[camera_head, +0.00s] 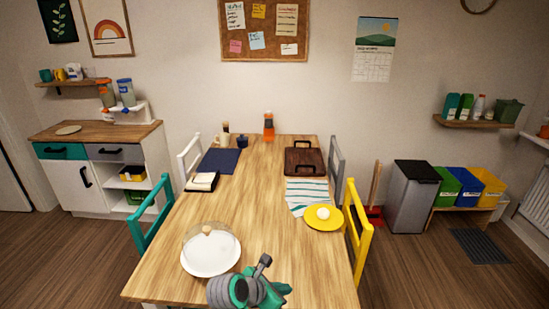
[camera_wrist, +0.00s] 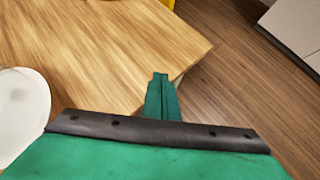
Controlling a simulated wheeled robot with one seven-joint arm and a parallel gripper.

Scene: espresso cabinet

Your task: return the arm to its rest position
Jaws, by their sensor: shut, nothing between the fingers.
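My gripper (camera_head: 283,289) shows at the bottom of the head view, over the near end of the wooden table (camera_head: 232,165). In the wrist view its green fingers (camera_wrist: 161,98) are together, with nothing between them, above the table's corner (camera_wrist: 195,55). My grey and green wrist links show just left of the fingers in the head view. A white plate (camera_head: 224,268) under a clear dome with a wooden knob (camera_head: 207,230) stands left of my gripper, and its white edge also shows at the left of the wrist view (camera_wrist: 22,115).
A yellow plate (camera_head: 334,225) with a white round item lies on a striped cloth at the table's right side. Green (camera_head: 150,222) and yellow (camera_head: 358,236) chairs flank the table. The table's middle is clear.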

